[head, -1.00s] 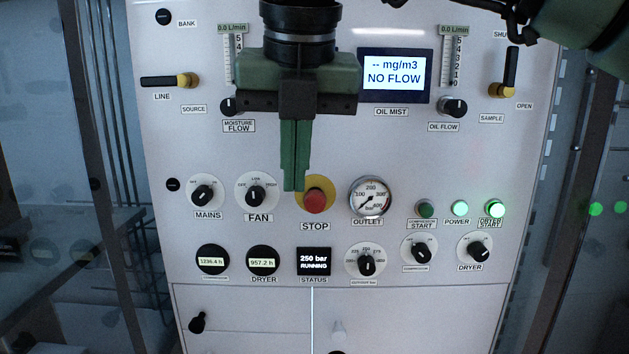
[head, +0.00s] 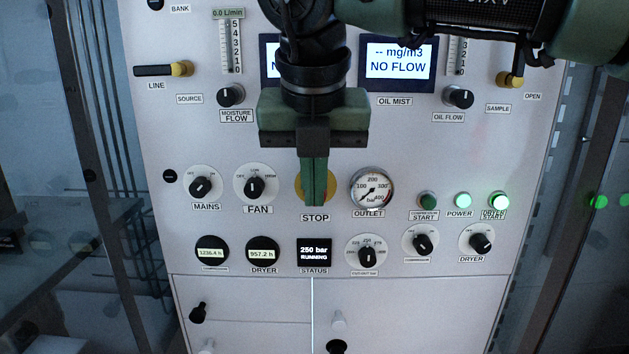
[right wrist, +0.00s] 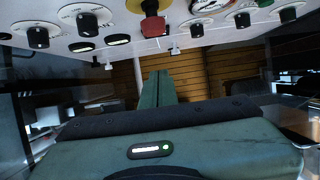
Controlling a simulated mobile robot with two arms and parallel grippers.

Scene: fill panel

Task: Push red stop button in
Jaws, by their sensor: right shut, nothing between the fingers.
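The red stop button (right wrist: 153,25) sticks out from the panel in the right wrist view, above and beyond the fingertips. In the head view it is hidden behind my fingers, and only parts of its yellow surround (head: 332,183) show, above the STOP label (head: 315,218). My right gripper (head: 314,203) is shut and empty, its fingers pointing down in front of the button. In the right wrist view its fingertips (right wrist: 160,75) appear apart from the button. My left gripper is not in view.
The outlet gauge (head: 371,189) is just right of the button and the fan knob (head: 254,187) is to its left. The status display (head: 314,253) sits below. Lit green buttons (head: 499,201) are farther right. My right arm covers part of the upper panel.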

